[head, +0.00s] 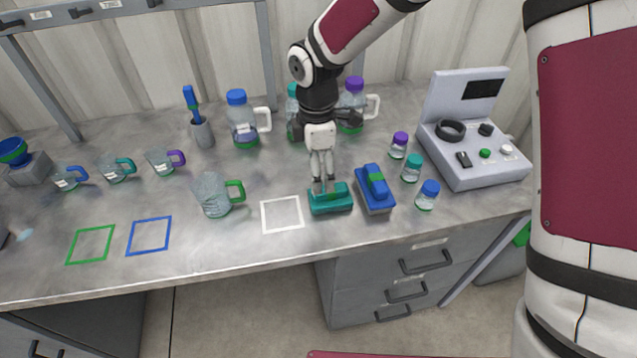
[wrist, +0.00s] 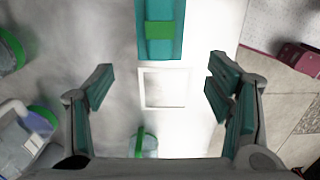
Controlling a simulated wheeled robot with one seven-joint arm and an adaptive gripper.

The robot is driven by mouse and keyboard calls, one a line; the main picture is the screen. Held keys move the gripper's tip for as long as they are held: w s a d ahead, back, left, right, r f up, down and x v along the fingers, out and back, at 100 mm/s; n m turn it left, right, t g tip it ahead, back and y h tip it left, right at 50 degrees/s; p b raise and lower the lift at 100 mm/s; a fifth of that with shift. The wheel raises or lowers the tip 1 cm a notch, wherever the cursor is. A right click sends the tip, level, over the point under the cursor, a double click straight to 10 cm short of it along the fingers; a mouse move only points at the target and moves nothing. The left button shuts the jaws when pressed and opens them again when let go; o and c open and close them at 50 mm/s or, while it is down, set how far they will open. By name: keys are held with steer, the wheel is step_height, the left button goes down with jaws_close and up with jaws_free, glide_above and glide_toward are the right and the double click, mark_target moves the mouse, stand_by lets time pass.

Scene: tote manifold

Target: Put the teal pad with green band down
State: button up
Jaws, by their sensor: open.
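The teal pad with green band (head: 331,204) lies flat on the grey bench, just right of a white square outline (head: 282,215). In the wrist view the pad (wrist: 158,12) is at the top centre, its far end cut off, with the white outline (wrist: 165,88) just below it. My gripper (head: 322,184) is over the pad's back edge in the head view; I cannot tell whether it touches. In the wrist view my gripper (wrist: 160,82) has its fingers spread wide, with nothing between them.
A blue pad (head: 375,189) stands close right of the teal pad. A clear jug with a green handle (head: 213,195) stands left of the white outline. Small capped jars (head: 411,168) and a grey instrument box (head: 476,165) are at right. Green (head: 90,245) and blue (head: 149,236) outlines are empty.

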steer(key=s+d+r+m+t, duration=0.1)
steer(key=s+d+r+m, duration=0.35)
steer(key=d+r, duration=0.35)
steer(key=s+d+r+m+t, duration=0.25)
steer(key=d+r+m, duration=0.4)
steer(key=r, duration=0.35)
steer(key=s+d+r+m, duration=0.2)
steer(key=s+d+m, duration=0.2)
steer(key=s, duration=0.4)
steer(key=s+d+r+m+t, duration=0.1)
steer(key=s+d+m, duration=0.3)
steer(key=s+m, duration=0.2)
steer(key=shift+s+d+r, duration=0.3)
steer(key=shift+s+r, duration=0.05)
steer(key=shift+s, duration=0.5)
steer(key=shift+o, duration=0.6)
steer(key=shift+w+t, duration=0.1)
steer(key=shift+t, duration=0.15)
